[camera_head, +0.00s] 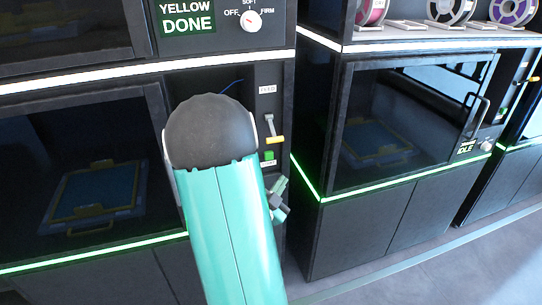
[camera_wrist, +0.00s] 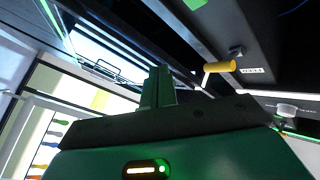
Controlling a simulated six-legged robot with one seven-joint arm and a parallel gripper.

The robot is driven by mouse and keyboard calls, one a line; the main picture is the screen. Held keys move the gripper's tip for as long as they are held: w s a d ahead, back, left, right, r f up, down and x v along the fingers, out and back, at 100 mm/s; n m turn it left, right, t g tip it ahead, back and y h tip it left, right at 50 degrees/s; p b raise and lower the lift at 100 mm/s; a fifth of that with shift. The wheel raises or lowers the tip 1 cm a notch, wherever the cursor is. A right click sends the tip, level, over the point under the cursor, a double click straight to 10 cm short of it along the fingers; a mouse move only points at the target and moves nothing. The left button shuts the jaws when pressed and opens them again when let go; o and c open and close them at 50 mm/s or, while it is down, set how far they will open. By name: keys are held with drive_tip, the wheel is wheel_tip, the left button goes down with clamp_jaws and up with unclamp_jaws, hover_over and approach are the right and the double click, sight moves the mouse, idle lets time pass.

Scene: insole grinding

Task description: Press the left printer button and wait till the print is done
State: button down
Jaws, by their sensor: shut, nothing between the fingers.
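The left printer (camera_head: 75,250) is dark, with a green screen (camera_head: 187,18) reading "YELLOW DONE". Behind its door glass is a blue plate in a yellow-edged frame (camera_head: 95,192). On its right side panel are a lever with a yellow handle (camera_head: 275,140) and a small green button (camera_head: 269,156) below it. My gripper (camera_head: 279,200) is shut and empty, low in front of this panel and below the button. In the wrist view its closed fingers (camera_wrist: 158,88) point towards the dark machine, with the yellow handle (camera_wrist: 218,67) to their right and a green patch (camera_wrist: 195,3) at the top.
A knob (camera_head: 251,21) marked OFF, SOFT, FIRM is beside the screen. A second printer (camera_head: 400,130) at right has a screen (camera_head: 467,147) reading "IDLE". Filament spools (camera_head: 450,10) stand on its top. The floor (camera_head: 450,265) at lower right is clear. My teal arm hides part of the left printer.

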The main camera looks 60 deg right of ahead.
sight(273, 156)
drive_tip(key=shift+w+d, duration=3.1)
drive_tip(key=shift+w, duration=0.1)
drive_tip(key=shift+w+d, duration=0.1)
drive_tip(key=shift+w+d, duration=0.15)
drive_tip(key=shift+d, duration=0.1)
drive_tip(key=shift+w+d, duration=0.3)
drive_tip(key=shift+w, duration=0.1)
idle(0.6)
drive_tip(key=shift+s+a, duration=0.6)
drive_tip(key=shift+s, duration=0.05)
drive_tip(key=shift+s+a, duration=0.1)
drive_tip(key=shift+s+a, duration=1.7)
